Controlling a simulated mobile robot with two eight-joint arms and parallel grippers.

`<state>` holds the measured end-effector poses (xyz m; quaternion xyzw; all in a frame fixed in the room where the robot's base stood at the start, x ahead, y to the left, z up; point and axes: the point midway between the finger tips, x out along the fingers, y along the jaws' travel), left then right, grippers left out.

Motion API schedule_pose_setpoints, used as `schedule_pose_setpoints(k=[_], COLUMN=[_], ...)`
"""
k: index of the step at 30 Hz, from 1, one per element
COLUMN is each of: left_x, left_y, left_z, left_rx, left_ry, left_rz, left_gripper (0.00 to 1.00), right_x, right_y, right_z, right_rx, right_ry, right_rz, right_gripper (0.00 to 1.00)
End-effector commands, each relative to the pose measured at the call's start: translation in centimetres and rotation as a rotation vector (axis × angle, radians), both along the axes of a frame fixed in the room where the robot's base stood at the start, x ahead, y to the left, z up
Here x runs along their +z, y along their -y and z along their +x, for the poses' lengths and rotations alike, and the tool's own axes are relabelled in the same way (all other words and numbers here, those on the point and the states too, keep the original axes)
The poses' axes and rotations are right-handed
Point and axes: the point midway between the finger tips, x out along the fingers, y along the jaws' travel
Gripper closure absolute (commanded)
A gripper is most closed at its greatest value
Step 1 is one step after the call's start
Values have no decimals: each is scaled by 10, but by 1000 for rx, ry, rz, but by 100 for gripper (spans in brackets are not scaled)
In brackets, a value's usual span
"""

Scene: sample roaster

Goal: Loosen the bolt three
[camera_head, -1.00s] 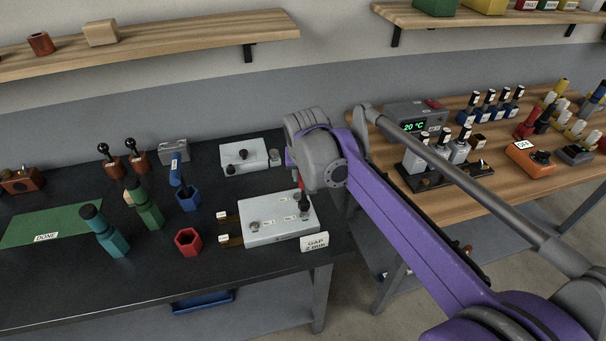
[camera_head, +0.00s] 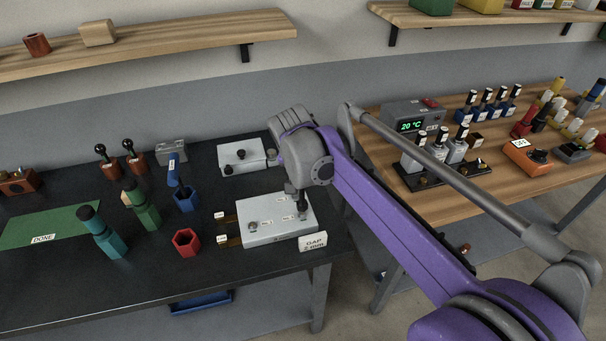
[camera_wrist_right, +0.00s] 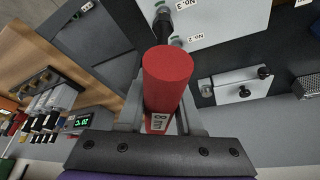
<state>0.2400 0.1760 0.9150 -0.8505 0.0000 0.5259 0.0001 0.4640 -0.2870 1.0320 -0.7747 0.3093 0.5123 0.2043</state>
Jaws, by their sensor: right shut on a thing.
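The light grey plate block (camera_head: 262,230) sits at the right end of the dark bench, with small labels and dark bolt heads on top. My right gripper (camera_head: 295,190) is over its back right part. In the right wrist view, my right gripper (camera_wrist_right: 160,118) is shut on a red cylindrical tool (camera_wrist_right: 168,80), which points towards the plate. A black upright piece (camera_wrist_right: 163,24) shows beyond the tool, beside the "No. 3" label (camera_wrist_right: 186,5); the tool hides part of it. I cannot tell whether tool and bolt touch. My left gripper is not in view.
A red hexagonal holder (camera_head: 186,243) stands empty left of the plate. A blue tool in its holder (camera_head: 186,198), green (camera_head: 143,208) and teal (camera_head: 100,232) pieces, and a second grey block (camera_head: 240,158) stand nearby. A "GAP 2 mm" sign (camera_head: 313,242) is at the front right.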

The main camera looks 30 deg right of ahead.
Motion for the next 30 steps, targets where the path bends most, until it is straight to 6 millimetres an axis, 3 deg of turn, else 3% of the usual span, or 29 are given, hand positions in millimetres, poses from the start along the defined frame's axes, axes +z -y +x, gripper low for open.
schedule_pose_setpoints(k=[30], left_x=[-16], left_y=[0], left_z=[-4], left_rx=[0], left_ry=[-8], left_rz=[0], left_gripper=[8], right_x=[-26], right_y=[0], right_z=[0], right_rx=[0], right_ry=[0], right_rz=[0], right_gripper=[100])
